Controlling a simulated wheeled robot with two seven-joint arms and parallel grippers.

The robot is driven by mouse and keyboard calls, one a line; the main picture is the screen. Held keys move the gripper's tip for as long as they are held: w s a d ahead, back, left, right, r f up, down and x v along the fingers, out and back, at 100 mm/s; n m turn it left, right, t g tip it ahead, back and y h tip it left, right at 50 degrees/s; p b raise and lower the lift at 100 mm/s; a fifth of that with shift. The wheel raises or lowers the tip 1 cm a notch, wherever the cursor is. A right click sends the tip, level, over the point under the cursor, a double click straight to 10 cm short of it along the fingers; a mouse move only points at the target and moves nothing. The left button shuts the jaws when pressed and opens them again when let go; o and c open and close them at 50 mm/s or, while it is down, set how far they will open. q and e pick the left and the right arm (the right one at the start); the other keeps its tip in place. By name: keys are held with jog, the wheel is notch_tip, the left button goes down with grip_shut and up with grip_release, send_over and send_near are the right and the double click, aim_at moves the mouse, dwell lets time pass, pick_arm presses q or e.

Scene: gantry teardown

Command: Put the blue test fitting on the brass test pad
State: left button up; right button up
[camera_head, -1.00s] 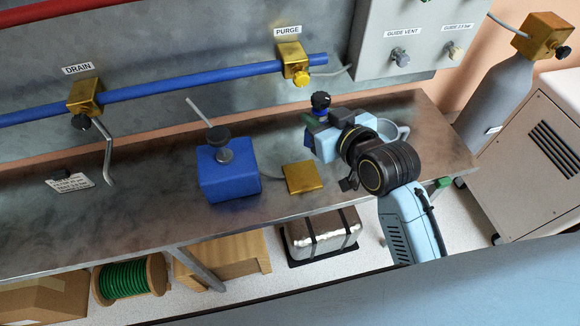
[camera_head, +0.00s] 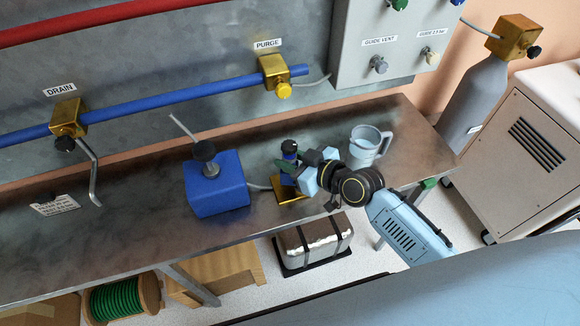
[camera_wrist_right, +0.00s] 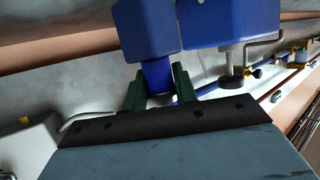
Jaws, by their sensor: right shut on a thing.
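The blue test fitting (camera_head: 287,179) with its dark top stands roughly upright in my right gripper (camera_head: 288,167). The green fingers are shut around its narrow part. The right wrist view also shows the fitting (camera_wrist_right: 147,30) between the fingers (camera_wrist_right: 159,88). The brass test pad (camera_head: 291,198) lies on the bench, partly hidden by the fitting and gripper. In the head view the fitting overlaps the pad's back part. I cannot tell whether its underside touches the pad. My left gripper is not in view.
A blue block (camera_head: 217,197) with a black-knobbed clamp stands left of the pad, joined by a grey hose. A clear jug (camera_head: 366,150) stands behind my right arm. The bench (camera_head: 120,245) is bare toward the front left. Blue pipe and valves run along the wall.

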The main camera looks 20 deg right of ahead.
jog(key=shift+f, duration=1.2)
jog(key=shift+b, duration=0.3)
jog(key=shift+f, duration=0.2)
jog(key=o, duration=1.1)
jog(key=shift+r, duration=0.25)
jog(key=v, duration=1.2)
jog(key=shift+p, duration=0.35)
